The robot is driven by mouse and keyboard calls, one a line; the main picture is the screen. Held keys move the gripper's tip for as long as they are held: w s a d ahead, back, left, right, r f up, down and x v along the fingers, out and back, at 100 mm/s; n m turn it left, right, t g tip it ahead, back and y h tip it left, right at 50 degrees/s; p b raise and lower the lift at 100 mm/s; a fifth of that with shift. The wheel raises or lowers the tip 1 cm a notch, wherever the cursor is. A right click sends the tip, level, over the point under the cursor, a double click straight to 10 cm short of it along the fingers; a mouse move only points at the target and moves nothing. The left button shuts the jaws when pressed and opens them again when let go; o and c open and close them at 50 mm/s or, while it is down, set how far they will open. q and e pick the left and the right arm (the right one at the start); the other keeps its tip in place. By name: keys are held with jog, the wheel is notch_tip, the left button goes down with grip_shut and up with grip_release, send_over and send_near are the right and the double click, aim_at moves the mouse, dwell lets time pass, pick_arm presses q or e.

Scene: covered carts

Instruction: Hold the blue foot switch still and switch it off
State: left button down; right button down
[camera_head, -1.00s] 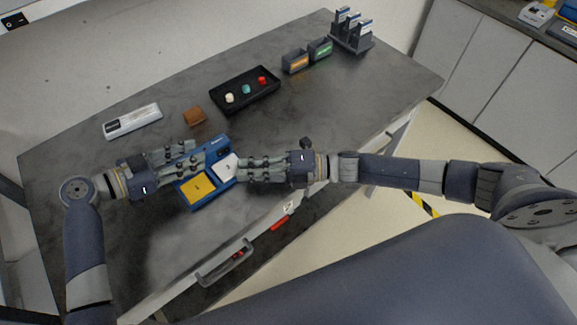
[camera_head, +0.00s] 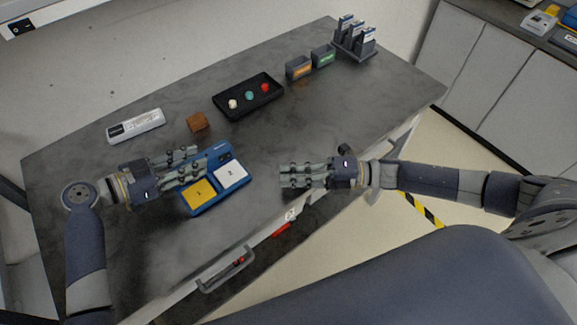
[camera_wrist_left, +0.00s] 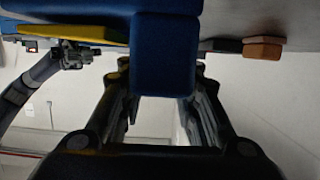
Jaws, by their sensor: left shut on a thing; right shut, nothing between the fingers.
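The blue foot switch (camera_head: 212,204) lies on the grey cart top, with a yellow pedal (camera_head: 199,194) on its left and a white pedal (camera_head: 231,174) on its right. My left gripper (camera_head: 203,164) is shut on the switch's back left part, its fingers partly covering that end. In the left wrist view the blue body (camera_wrist_left: 165,50) sits between the fingers. My right gripper (camera_head: 283,177) is shut and empty, to the right of the switch and apart from it. The state of any indicator on the switch is too small to read.
A brown block (camera_head: 197,122) and a white labelled device (camera_head: 136,127) lie behind the switch. A black tray (camera_head: 262,108) holds three coloured knobs. The cart top right of the switch is clear.

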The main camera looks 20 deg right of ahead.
pick_arm(q)
jog(key=c, duration=1.1)
grip_release()
jog(key=shift+a, duration=0.1)
